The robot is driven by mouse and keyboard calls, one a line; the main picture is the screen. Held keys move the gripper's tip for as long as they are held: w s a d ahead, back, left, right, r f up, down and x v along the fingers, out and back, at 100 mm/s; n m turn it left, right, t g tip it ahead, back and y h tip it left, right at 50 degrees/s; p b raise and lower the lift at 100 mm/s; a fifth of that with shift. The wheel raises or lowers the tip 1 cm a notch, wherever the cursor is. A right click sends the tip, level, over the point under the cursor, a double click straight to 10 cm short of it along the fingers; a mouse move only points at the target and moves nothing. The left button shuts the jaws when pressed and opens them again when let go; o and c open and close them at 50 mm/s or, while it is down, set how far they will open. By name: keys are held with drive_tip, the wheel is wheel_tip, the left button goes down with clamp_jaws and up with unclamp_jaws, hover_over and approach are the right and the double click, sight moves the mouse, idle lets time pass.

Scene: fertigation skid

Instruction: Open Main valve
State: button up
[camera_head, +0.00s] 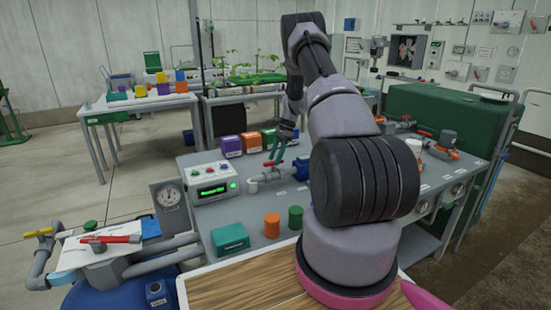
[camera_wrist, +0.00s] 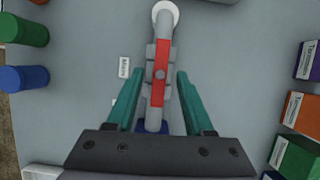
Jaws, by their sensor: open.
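The Main valve is a grey pipe piece with a red handle (camera_wrist: 160,85), beside a small label that seems to read "Main" (camera_wrist: 124,67). In the wrist view the red handle appears in line with the grey pipe (camera_wrist: 164,28). My gripper (camera_wrist: 156,76) is open, with one teal finger on each side of the pipe and handle; neither finger visibly touches the handle. In the head view my gripper (camera_head: 282,143) is above the valve's pipe (camera_head: 270,174) on the grey bench, and partly hides the handle.
A control box with a green display (camera_head: 213,188) stands left of the valve. Purple and orange boxes (camera_head: 231,146) stand behind it. Orange (camera_head: 272,225) and green (camera_head: 295,217) cylinders stand in front. Another red-handled valve (camera_head: 110,239) is at far left.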

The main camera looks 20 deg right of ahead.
drive_tip(key=v, duration=1)
drive_tip(key=shift+r, duration=0.2)
drive_tip(key=s+a+r+n+t+h, duration=0.15)
drive_tip(key=s+a+r, duration=0.3)
drive_tip(key=r, duration=0.45)
drive_tip(key=s+a+r+n+t, duration=0.1)
drive_tip(key=s+a+r+n, duration=0.3)
drive_tip(key=r, duration=0.5)
drive_tip(key=s+a+r+n+t, duration=0.1)
drive_tip(key=s+a+r, duration=0.4)
drive_tip(key=r, duration=0.4)
drive_tip(key=s+a+r+n+t, duration=0.1)
drive_tip(key=s+a+n, duration=0.1)
drive_tip(key=s, duration=0.6)
drive_tip(key=s+a+r+n+t, duration=0.1)
drive_tip(key=s+a, duration=0.3)
drive_tip(key=s, duration=0.4)
drive_tip(key=s+a+r+n+t+h, duration=0.1)
drive_tip(key=s+a+r+n+t, duration=0.1)
drive_tip(key=s, duration=0.6)
drive_tip(key=shift+s+a+n, duration=0.35)
drive_tip(key=shift+a+n, duration=0.4)
drive_tip(key=shift+a, duration=0.15)
